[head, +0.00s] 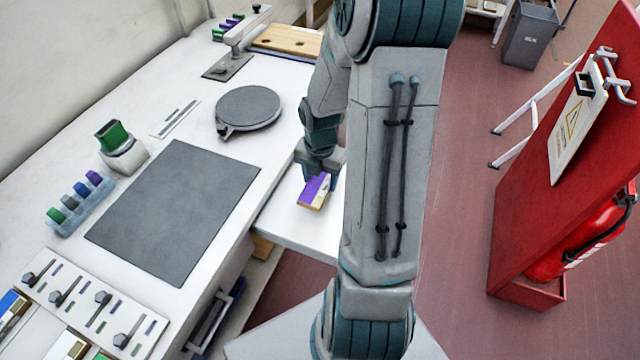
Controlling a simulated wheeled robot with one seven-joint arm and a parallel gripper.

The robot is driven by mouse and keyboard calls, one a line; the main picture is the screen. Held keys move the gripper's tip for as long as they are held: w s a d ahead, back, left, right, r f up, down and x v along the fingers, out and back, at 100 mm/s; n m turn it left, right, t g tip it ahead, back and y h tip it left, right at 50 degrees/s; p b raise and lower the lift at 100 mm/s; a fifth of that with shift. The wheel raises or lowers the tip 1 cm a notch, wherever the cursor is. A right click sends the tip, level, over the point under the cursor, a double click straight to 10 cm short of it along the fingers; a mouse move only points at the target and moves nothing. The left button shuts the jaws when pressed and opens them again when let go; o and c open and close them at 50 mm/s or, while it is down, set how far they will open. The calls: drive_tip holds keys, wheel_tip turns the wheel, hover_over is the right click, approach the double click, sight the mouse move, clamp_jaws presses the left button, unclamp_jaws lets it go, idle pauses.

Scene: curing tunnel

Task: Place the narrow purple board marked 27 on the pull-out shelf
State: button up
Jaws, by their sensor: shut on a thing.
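My gripper (318,173) is shut on a narrow purple board (313,188) with a pale and yellowish end facing the camera. The marking on the board is too small to read. The white pull-out shelf (290,228) sticks out from the right side of the white bench, lower than the bench top. The board is over this shelf in the picture; I cannot tell whether it touches it. My arm hides the right part of the shelf and part of the gripper.
On the bench (190,60) are a dark mat (175,210), a round grey plate (248,108), a green-topped pot (122,145) and a rack of coloured pieces (80,205). A red panel (520,220) with an extinguisher (590,235) stands right. The visible shelf surface is otherwise clear.

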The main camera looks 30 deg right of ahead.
drive_tip(key=shift+f, duration=1.3)
drive_tip(key=shift+f, duration=0.2)
drive_tip(key=o, duration=1)
